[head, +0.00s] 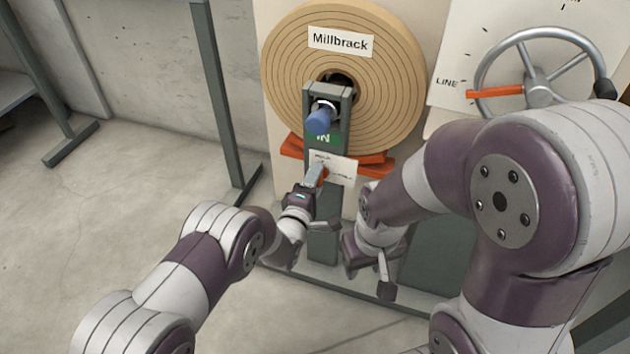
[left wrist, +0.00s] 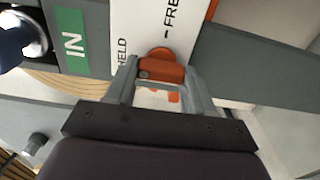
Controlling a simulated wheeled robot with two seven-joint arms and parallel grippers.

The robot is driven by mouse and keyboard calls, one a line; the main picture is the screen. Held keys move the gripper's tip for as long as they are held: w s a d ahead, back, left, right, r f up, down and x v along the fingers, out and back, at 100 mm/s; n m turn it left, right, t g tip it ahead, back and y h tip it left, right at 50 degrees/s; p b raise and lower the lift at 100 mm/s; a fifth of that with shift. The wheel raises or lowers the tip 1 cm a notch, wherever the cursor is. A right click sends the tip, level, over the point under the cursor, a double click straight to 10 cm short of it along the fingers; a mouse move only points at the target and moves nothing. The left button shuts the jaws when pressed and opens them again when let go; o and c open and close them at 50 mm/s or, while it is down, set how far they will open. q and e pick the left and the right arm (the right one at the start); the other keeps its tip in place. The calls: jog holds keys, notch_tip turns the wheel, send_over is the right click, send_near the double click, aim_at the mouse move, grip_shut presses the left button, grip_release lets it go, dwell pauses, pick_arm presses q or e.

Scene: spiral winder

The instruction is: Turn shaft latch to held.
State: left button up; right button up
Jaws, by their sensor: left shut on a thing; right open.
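The shaft latch is a small orange piece (left wrist: 160,70) on a white label plate (head: 342,172) low on the grey post. In the left wrist view the plate reads HELD on the left and FREE on the right, partly cut off. My left gripper (head: 317,172) is shut on the latch, with one finger on each side of it (left wrist: 162,80). Which mark the latch points to cannot be told, as the gripper covers part of it. My right gripper (head: 369,281) is open and empty, low and to the right of the post.
A large wound roll labelled Millbrack (head: 395,75) stands behind the post. A blue knob (head: 318,122) sits above a green IN sign (head: 323,139). A grey handwheel (head: 535,75) with an orange pointer is at upper right.

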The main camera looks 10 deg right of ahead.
pick_arm(q)
jog(key=shift+f, duration=0.1)
jog(key=o, duration=1)
jog(key=shift+o, duration=0.2)
jog(key=p+v, duration=0.5)
jog(key=v, duration=0.7)
jog(key=shift+s+a, duration=0.2)
jog(key=shift+s, duration=0.05)
